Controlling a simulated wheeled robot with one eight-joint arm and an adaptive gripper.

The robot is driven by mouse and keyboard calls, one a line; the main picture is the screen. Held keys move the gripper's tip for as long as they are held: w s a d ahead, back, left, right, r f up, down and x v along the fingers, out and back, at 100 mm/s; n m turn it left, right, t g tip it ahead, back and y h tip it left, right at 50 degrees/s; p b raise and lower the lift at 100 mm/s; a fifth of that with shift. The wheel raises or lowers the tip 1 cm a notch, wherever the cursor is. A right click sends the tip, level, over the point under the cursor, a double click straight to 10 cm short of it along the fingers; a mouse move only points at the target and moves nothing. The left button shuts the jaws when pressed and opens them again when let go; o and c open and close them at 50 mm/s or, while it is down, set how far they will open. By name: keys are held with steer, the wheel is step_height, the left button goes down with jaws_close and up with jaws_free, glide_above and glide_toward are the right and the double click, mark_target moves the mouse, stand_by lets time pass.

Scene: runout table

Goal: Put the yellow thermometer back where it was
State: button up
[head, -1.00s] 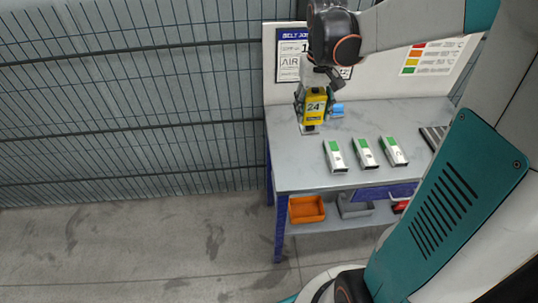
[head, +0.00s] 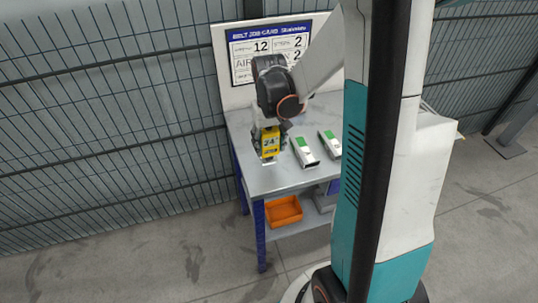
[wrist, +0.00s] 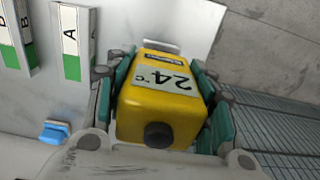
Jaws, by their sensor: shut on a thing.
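The yellow thermometer (head: 270,141) shows a "24" reading. It is in my gripper (head: 271,137) over the left part of the grey table (head: 285,183), left of the white-and-green units. In the wrist view the thermometer (wrist: 158,105) sits between the two green-padded fingers of my gripper (wrist: 162,72), which press on its sides; its display reads 24 °C and a dark round knob faces the camera. A pale flat piece shows just past its far end; I cannot tell whether it belongs to the thermometer or the table. Whether the thermometer touches the table is unclear.
White-and-green units stand right of the thermometer, one nearest (head: 304,153) and one beside it (head: 329,144); the wrist view shows labels A (wrist: 72,40) and B. A blue object (wrist: 55,133) lies on the table. An orange bin (head: 284,210) is on the lower shelf. My arm hides the table's right side.

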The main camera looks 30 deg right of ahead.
mark_target(269, 153)
steer(key=shift+f+b, duration=0.65)
steer(key=shift+f, duration=1.5)
steer(key=shift+f, duration=0.2)
steer(key=o, duration=0.9)
steer(key=shift+r, duration=0.15)
step_height(269, 153, up, 12)
steer(key=p, duration=0.3)
steer(key=shift+p, duration=0.3)
